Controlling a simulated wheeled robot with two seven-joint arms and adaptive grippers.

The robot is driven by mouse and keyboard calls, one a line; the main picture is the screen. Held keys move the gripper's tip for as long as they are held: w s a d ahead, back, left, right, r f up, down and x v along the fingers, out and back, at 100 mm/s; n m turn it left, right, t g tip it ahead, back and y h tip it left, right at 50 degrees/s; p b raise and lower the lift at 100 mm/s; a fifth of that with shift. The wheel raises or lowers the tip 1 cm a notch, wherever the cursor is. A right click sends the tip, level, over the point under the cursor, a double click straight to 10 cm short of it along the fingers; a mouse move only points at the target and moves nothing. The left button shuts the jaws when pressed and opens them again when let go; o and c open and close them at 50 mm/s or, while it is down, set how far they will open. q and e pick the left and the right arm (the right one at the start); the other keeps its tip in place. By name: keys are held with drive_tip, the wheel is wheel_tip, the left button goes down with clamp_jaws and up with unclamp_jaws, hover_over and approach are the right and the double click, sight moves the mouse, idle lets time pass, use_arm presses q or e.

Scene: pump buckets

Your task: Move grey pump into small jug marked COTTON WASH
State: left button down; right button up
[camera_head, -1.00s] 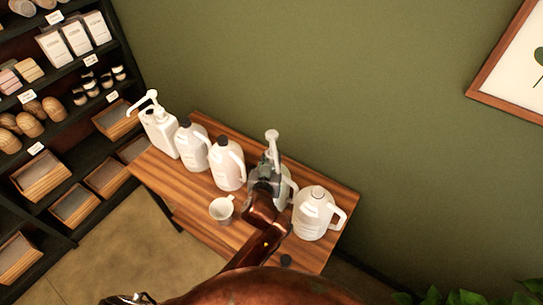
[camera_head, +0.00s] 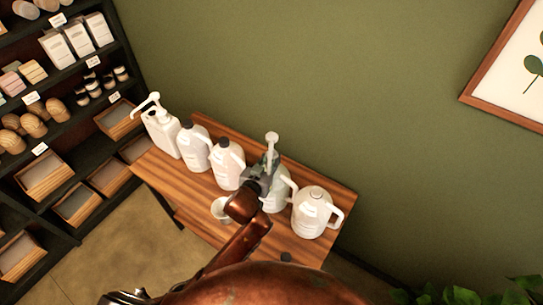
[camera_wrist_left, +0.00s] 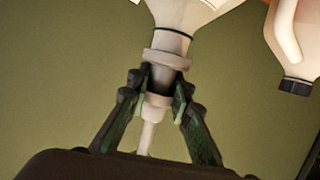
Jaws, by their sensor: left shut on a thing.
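The pale grey pump (camera_head: 271,140) stands upright at the mouth of a jug (camera_head: 274,202) near the middle-right of the table. My left gripper (camera_head: 262,178) is at the pump's lower part, in front of that jug. In the left wrist view, its fingers (camera_wrist_left: 160,95) are shut around the pump's collar (camera_wrist_left: 166,62), close against the neck of the jug (camera_wrist_left: 187,12). Whether the pump is seated or loose there I cannot tell. A jug with no cap (camera_head: 312,215) stands to the right. The jug labels are too small to read. My right gripper is not in view.
Two jugs with dark caps (camera_head: 196,155) (camera_head: 228,170) and a white pump bottle (camera_head: 162,138) stand to the left. A white cup (camera_head: 219,208) is partly behind my arm. Shelves (camera_head: 70,160) stand far left.

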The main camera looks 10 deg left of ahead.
use_arm(q)
drive_tip(key=shift+a+m+g+h+p, duration=0.1)
drive_tip(key=shift+m+g+h+p, duration=0.6)
drive_tip(key=shift+m+h+p, duration=1.15)
drive_tip(key=shift+m+g+h+p, duration=0.4)
drive_tip(key=shift+m+h, duration=0.25)
drive_tip(key=shift+h, duration=0.3)
drive_tip(key=shift+m+g+h, duration=0.4)
drive_tip(key=shift+h, duration=0.1)
drive_tip(key=c, duration=1.7)
unclamp_jaws()
drive_tip(key=shift+o, duration=0.2)
drive_tip(key=shift+s+a, duration=0.1)
drive_tip(key=shift+s, duration=0.05)
drive_tip(key=v, duration=1.1)
drive_tip(key=shift+s+r, duration=0.15)
drive_tip(key=shift+s, duration=0.05)
